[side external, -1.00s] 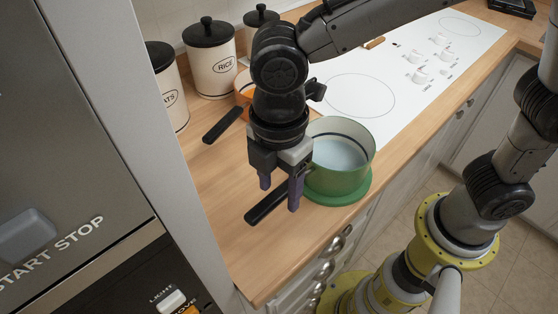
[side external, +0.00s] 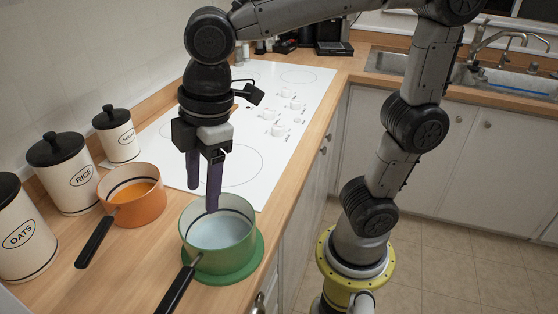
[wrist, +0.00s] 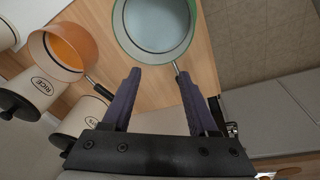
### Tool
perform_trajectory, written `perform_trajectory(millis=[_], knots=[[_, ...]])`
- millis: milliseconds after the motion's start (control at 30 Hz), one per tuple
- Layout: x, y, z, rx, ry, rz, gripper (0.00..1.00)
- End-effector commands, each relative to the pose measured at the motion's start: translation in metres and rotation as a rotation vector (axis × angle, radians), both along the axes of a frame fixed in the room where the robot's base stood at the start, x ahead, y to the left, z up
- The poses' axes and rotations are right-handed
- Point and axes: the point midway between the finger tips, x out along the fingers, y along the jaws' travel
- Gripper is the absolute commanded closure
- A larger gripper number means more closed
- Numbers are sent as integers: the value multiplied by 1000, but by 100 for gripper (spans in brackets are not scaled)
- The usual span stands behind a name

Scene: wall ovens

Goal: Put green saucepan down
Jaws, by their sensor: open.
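The green saucepan (side external: 225,262) sits upright on a round green mat (side external: 260,252) on the wooden counter. Its inside is pale, and its black handle (side external: 176,288) points toward the lower left. My gripper (side external: 203,196) is open and empty, with purple fingers pointing down, raised above the pan's handle side. In the wrist view the saucepan (wrist: 157,25) lies beyond my fingertips, and its handle (wrist: 177,68) runs toward the right finger. The fingers look clear of the pan.
An orange saucepan (side external: 135,212) with a black handle stands left of the green one. Canisters with black lids, one marked RICE (side external: 68,178), stand along the wall. A white cooktop (side external: 235,150) lies behind. The counter's front edge is close to the mat.

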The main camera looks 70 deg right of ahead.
Motion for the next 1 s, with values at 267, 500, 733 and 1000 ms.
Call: perform_trajectory(millis=[267,500,733,1000], knots=[[-55,-114,-11,173,-173,-712,40],[-83,-143,-28,250,-253,-995,40],[-85,-144,-30,256,-258,-1019,40],[-85,-144,-30,255,-257,-1016,40]])
